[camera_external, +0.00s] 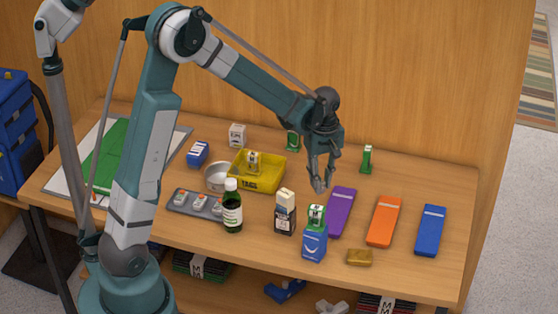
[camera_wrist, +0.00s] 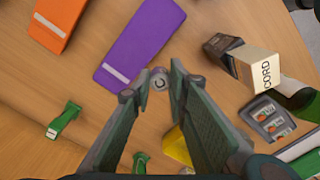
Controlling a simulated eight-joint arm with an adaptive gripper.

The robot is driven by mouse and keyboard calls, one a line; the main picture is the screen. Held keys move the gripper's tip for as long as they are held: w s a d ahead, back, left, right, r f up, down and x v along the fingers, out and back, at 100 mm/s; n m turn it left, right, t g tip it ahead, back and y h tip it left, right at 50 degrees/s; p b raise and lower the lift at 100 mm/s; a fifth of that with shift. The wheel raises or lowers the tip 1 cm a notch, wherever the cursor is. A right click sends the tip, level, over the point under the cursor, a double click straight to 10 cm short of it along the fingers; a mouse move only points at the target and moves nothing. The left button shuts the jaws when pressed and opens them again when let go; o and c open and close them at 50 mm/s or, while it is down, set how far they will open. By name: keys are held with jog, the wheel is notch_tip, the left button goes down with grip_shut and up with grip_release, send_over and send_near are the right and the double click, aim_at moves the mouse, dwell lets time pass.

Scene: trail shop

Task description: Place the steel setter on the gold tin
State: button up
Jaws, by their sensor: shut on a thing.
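My gripper (camera_external: 319,182) is above the table, left of the top end of the purple slab. In the wrist view its two fingers close around a small round grey metal piece (camera_wrist: 159,81) with a dark mark, which looks like the steel setter. The setter cannot be made out clearly in the external view. The gold tin (camera_external: 358,258) is a small flat block lying near the table's front edge, below and right of my gripper and apart from it. The tin is not seen in the wrist view.
A purple slab (camera_external: 341,211), an orange slab (camera_external: 384,221) and a blue slab (camera_external: 430,230) lie to the right. A blue box (camera_external: 314,244) with a green-and-white item on top stands left of the tin. A dark bottle (camera_external: 232,212) and yellow bin (camera_external: 262,184) are further left.

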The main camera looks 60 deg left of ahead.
jog(key=d+r+m+p, duration=0.1)
jog(key=d+m, duration=0.3)
jog(key=d, duration=2)
jog(key=shift+w+r, duration=0.4)
jog(key=shift+r, duration=0.1)
send_over(360, 255)
jog(key=shift+f, duration=2.95)
jog(key=shift+f, duration=0.15)
jog(key=shift+f, duration=1.95)
jog(key=shift+f, duration=0.15)
jog(key=o, duration=0.9)
